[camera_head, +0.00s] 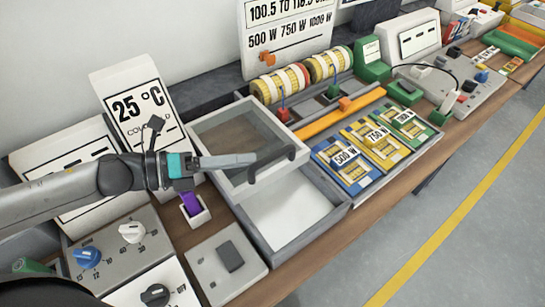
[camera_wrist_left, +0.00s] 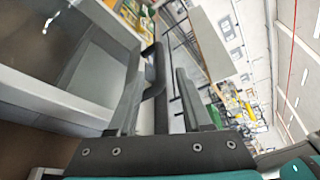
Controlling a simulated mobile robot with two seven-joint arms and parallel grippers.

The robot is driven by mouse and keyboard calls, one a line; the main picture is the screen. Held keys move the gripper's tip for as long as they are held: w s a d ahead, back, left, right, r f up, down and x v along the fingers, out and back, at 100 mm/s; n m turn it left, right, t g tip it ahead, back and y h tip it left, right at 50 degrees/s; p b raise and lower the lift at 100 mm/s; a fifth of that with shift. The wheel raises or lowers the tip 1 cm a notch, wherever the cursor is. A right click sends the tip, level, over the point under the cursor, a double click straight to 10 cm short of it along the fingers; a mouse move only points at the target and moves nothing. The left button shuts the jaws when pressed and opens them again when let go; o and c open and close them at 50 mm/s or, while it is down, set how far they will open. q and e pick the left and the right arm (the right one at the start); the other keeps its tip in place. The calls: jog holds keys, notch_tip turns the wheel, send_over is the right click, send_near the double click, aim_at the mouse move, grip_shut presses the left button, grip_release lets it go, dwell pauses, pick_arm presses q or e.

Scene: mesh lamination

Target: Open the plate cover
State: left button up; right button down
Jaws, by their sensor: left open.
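The plate cover (camera_head: 213,125) is a pale grey frame with a clear window and a dark bar handle (camera_head: 292,153) on its front edge. It is tilted up above a grey box, partly open, with a white inside surface (camera_head: 285,210) showing below it. My left gripper (camera_head: 255,160) reaches in from the left at the handle's near end. In the left wrist view the handle (camera_wrist_left: 155,75) lies between the fingers of my open gripper (camera_wrist_left: 160,92). I cannot tell whether the fingers touch it. My right gripper is not in view.
A grey panel with a dark button (camera_head: 230,257) and a small white holder with a purple piece (camera_head: 191,207) stand near the box. Knob panels (camera_head: 130,232) are at the left. A tray of coloured, labelled packs (camera_head: 375,145) is on the right. The table's front edge is close.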

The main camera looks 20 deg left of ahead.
aim_at(272, 154)
pick_arm(q)
jog(key=shift+x, duration=3.55)
grip_shut()
jog(key=shift+a, duration=0.1)
